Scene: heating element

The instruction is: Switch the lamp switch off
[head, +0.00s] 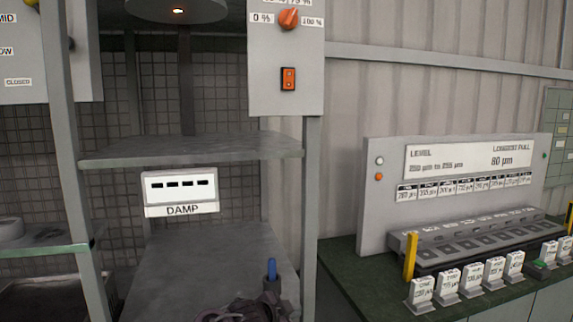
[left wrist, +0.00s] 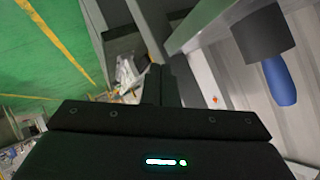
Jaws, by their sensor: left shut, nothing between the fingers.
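The lamp (head: 177,9) hangs at the top left, with a small warm light glowing under its shade. An orange rocker switch (head: 288,79), likely the lamp switch, sits on a grey upright panel below an orange dial. Which way the rocker is tipped is too small to tell. My left gripper (head: 258,306) is low at the bottom edge, far below the switch and apart from it. Its shut, empty fingers (left wrist: 156,78) show as a dark shape in the left wrist view. My right gripper is not in view.
The dial (head: 289,18) is marked 0 % to 100 %. A blue peg in a dark block (head: 271,270) stands by my left gripper. A grey shelf (head: 190,148) is left of the panel, with a DAMP box (head: 180,191) below. A bench with labelled blocks (head: 470,276) is right.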

